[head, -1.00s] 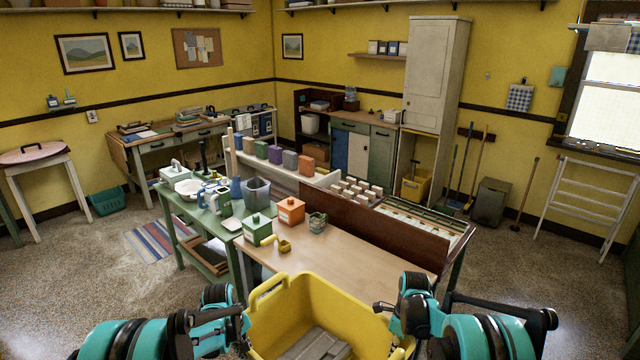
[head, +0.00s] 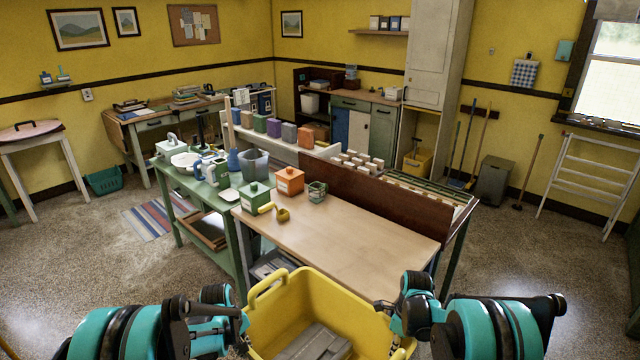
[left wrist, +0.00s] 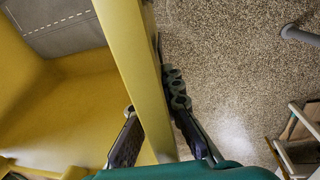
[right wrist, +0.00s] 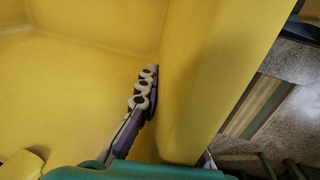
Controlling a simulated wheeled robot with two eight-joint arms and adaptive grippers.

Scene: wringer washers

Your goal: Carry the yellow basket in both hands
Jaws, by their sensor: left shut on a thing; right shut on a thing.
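The yellow basket (head: 312,287) is at the bottom middle of the head view, close in front of me, with a grey thing (head: 314,343) lying in it. My left gripper (head: 243,322) is at the basket's left side. In the left wrist view its fingers (left wrist: 152,125) are on either side of the yellow wall (left wrist: 135,75), shut on it. My right gripper (head: 388,312) is at the basket's right side. In the right wrist view one finger (right wrist: 145,95) lies inside against the yellow wall (right wrist: 205,75); the other finger is mostly hidden behind the wall.
A wooden-topped table (head: 345,235) stands just beyond the basket, with a green canister (head: 256,199), an orange canister (head: 289,183) and a yellow scoop (head: 281,213) on it. A green table (head: 190,215) adjoins at left. Speckled floor (head: 540,260) is free at right.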

